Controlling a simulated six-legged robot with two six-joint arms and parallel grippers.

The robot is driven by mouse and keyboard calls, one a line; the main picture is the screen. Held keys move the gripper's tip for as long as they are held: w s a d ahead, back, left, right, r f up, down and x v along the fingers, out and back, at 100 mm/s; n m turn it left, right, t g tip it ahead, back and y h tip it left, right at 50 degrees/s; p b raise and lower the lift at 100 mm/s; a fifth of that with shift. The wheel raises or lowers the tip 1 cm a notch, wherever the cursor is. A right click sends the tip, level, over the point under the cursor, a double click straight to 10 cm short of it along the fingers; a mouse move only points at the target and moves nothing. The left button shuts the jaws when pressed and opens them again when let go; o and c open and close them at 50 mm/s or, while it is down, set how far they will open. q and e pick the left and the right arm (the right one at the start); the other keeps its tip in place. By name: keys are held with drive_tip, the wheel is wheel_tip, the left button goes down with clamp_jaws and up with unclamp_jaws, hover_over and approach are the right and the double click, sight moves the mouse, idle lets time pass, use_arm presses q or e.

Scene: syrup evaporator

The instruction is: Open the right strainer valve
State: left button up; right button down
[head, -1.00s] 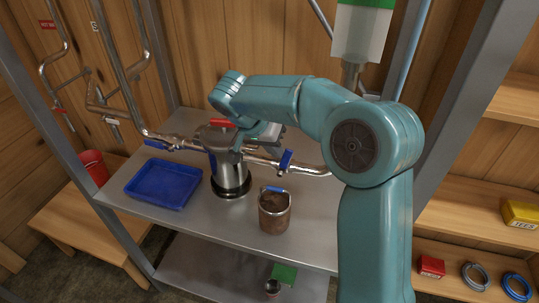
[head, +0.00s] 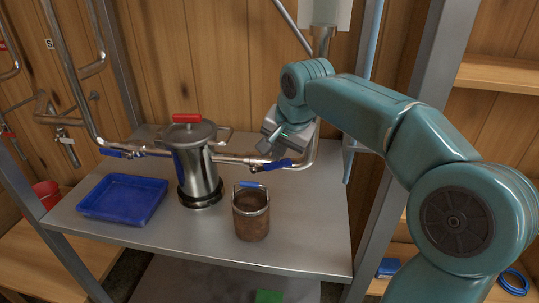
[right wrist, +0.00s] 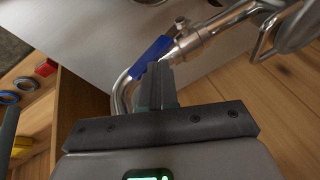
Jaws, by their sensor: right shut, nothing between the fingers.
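The strainer (head: 198,170) is a steel pot with a red-handled lid, standing on the metal shelf with a pipe at each side. The right valve's blue handle (head: 277,164) lies close to the line of the right pipe, slightly angled. It also shows in the right wrist view (right wrist: 150,57), just beyond my fingertips. My right gripper (head: 268,146) is shut and empty, right behind this handle; its fingers also show in the wrist view (right wrist: 158,68). I cannot tell whether they touch the handle. The left valve's blue handle (head: 117,153) lies along the left pipe. My left gripper is out of view.
A brown-filled basket (head: 251,215) with a blue grip stands in front of the right valve. A blue tray (head: 122,219) lies at the left of the shelf (head: 300,235). A steel post (head: 400,160) rises at the right. The shelf's front right is clear.

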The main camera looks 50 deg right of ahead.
sight(288, 163)
drive_tip(key=shift+s+d+f+b, duration=0.3)
drive_tip(key=shift+s+f+b, duration=0.25)
drive_tip(key=shift+s+f, duration=0.2)
drive_tip(key=shift+s+d+f+b, duration=0.2)
drive_tip(key=shift+s+f+b, duration=0.15)
drive_tip(key=shift+f, duration=0.25)
drive_tip(key=p+v, duration=0.3)
drive_tip(key=v, duration=1.3)
drive_tip(key=shift+r+p, duration=0.15)
drive_tip(key=shift+p, duration=0.15)
drive_tip(key=shift+s+a, duration=0.1)
drive_tip(key=shift+a, duration=0.15)
